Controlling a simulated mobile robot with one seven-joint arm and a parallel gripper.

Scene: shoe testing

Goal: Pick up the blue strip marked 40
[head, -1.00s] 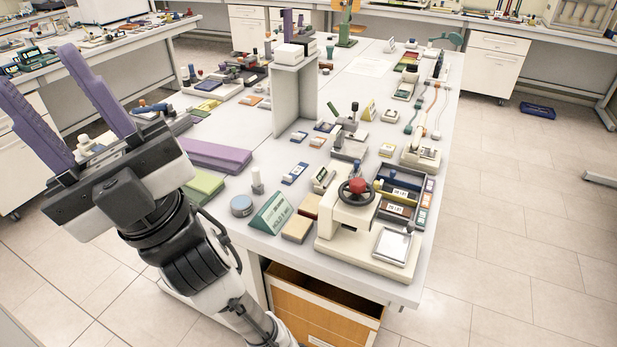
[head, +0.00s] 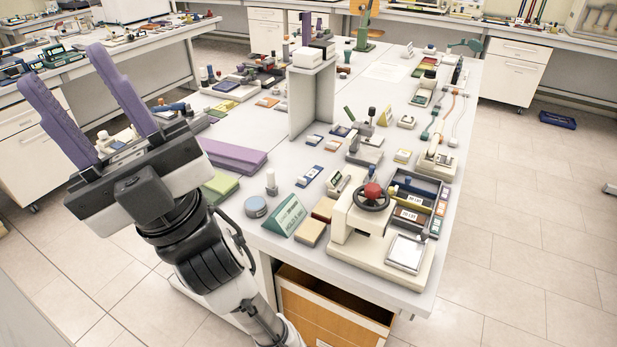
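A small flat blue strip with a pale label (head: 310,176) lies on the near part of the long white table, right of the purple block. Another small blue piece (head: 340,131) lies farther back, beside the grey shelf stand. The markings on both are too small to read, so I cannot tell which is marked 40. My gripper (head: 65,66) is at the left, with two long purple fingers pointing up and wide apart. It is open and empty, left of the table and well apart from both blue pieces.
A purple block (head: 233,157), a green block (head: 220,187), a round blue tin (head: 256,207) and a green sign (head: 285,215) line the near left edge. A cream press with a red-topped wheel (head: 372,195) stands right. An open drawer (head: 330,305) sits below. Tall grey stand (head: 312,95) behind.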

